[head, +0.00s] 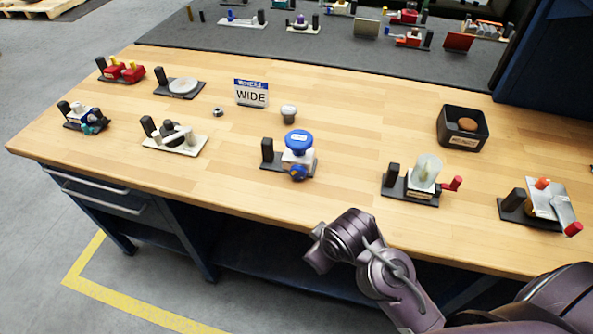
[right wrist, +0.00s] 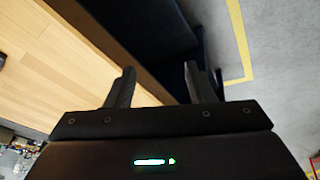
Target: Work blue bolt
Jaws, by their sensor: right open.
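A device with a round blue knob (head: 298,140) on a white body stands on a small black base near the middle of the workbench. A smaller blue part (head: 298,173), which may be the blue bolt, sits low on its front. My right arm comes in at the bottom right of the head view, in front of the bench edge, and its fingers are not clear there. In the right wrist view my right gripper (right wrist: 157,88) is open, with nothing between its fingers, beside the table edge. My left gripper is not in view.
The wooden workbench (head: 230,190) carries several other devices: a pale knob with a red handle (head: 425,180), a lever unit (head: 545,205), a white handle unit (head: 175,137). A black bin (head: 462,127) and a "WIDE" sign (head: 251,93) stand behind. Bare wood surrounds the blue-knobbed device.

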